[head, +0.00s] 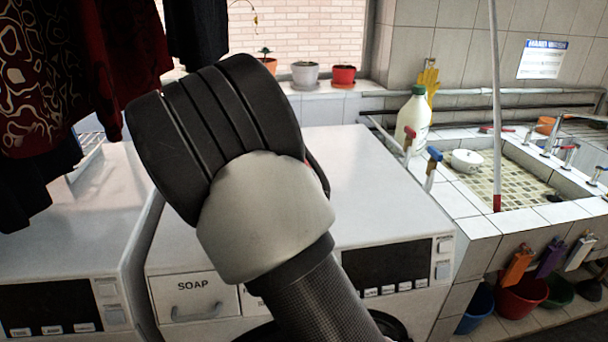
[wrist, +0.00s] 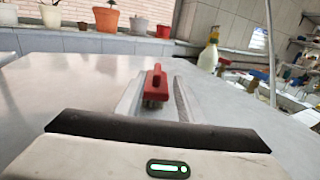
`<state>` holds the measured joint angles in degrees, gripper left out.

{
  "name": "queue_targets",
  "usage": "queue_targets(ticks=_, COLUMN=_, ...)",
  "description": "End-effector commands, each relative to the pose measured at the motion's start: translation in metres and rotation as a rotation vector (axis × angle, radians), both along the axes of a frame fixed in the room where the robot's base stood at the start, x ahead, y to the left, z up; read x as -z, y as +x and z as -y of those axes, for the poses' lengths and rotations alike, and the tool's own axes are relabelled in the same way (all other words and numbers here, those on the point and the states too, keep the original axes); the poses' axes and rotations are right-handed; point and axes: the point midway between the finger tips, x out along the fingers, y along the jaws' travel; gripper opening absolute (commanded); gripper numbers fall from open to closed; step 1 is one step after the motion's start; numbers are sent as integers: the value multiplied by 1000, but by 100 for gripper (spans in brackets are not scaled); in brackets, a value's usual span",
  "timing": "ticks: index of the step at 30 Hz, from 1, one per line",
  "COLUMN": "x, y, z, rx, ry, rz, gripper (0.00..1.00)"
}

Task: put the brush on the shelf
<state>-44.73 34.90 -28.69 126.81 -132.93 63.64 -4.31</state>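A red brush (wrist: 156,82) with grey bristles stands on the white machine top, seen in the wrist view. My gripper (wrist: 159,88) is open, with one finger on each side of the brush and a visible gap to each. In the head view my arm hides most of this, and only a bit of red (head: 307,163) shows at its right edge. A tiled ledge (head: 335,106) with plant pots runs under the window; I cannot tell whether it is the shelf meant.
White washing machines (head: 365,185) stand side by side. A white bottle (head: 412,118) stands behind them near the tiled sink (head: 500,175). A thin pole (head: 495,100) rises at the sink edge. Dark clothes (head: 75,70) hang at the left. The machine top around the brush is clear.

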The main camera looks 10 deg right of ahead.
Motion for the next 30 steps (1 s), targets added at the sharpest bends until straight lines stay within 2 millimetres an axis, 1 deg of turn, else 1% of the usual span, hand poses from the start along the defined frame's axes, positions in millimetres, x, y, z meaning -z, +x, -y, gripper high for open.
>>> queue_targets(ticks=1, x=1, y=10, z=4, rx=1, ry=-1, rz=2, gripper=34)
queue_targets(ticks=3, x=1, y=20, z=9, rx=2, ry=-1, rz=2, gripper=34)
queue_targets(ticks=6, x=0, y=30, z=13, rx=1, ry=1, rz=1, gripper=34)
queue_targets(ticks=11, x=1, y=39, z=15, rx=0, ry=1, rz=-1, gripper=34)
queue_targets(ticks=18, x=5, y=72, z=25, rx=1, ry=0, rz=1, gripper=34)
queue_targets(ticks=21, x=4, y=81, z=29, rx=1, ry=1, rz=0, gripper=34)
queue_targets(ticks=24, x=4, y=85, z=31, rx=1, ry=1, rz=0, gripper=34)
queue_targets(ticks=29, x=4, y=85, z=31, rx=1, ry=2, rz=0, gripper=34)
queue_targets(ticks=30, x=4, y=85, z=31, rx=1, ry=2, rz=0, gripper=33)
